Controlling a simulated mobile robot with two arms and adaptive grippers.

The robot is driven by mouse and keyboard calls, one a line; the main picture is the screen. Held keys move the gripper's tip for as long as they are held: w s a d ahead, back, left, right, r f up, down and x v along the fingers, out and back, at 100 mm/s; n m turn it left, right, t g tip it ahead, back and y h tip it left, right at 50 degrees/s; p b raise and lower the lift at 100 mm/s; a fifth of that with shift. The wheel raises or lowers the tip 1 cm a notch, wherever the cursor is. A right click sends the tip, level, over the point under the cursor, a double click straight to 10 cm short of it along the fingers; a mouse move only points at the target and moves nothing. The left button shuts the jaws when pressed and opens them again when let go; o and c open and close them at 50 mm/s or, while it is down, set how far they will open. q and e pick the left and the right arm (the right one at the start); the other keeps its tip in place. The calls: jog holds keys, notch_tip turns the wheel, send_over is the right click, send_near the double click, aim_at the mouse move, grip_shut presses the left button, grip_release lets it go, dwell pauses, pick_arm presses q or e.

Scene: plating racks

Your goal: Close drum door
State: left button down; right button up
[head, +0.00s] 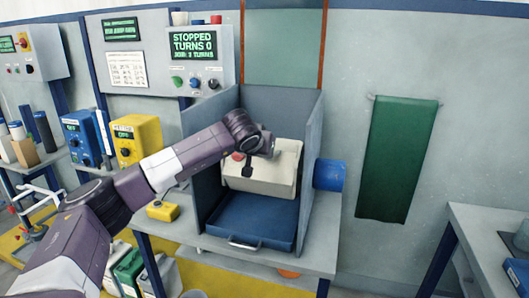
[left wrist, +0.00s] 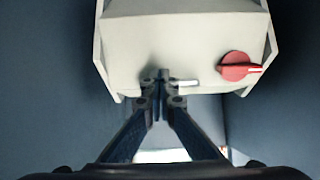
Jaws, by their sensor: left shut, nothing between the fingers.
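The drum (head: 275,172) is a cream, many-sided box inside an open blue-grey housing. In the left wrist view a pale panel of the drum (left wrist: 180,40) fills the top, with a red knob (left wrist: 236,67) at its right side. I cannot tell how far its door is open or shut. My left gripper (head: 247,171) is in front of the drum, and its arm hides part of it. In the left wrist view the left gripper (left wrist: 160,80) is shut with nothing between the fingers, at the panel's lower edge beside a small pale bar (left wrist: 185,83). Contact is unclear. My right gripper is out of view.
A blue tray (head: 250,215) with a metal handle lies below the drum. The housing's side walls (head: 307,155) stand close on both sides. A control panel (head: 195,58) above reads "STOPPED, TURNS 0".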

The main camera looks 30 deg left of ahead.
pick_arm(q)
jog(key=v, duration=1.2)
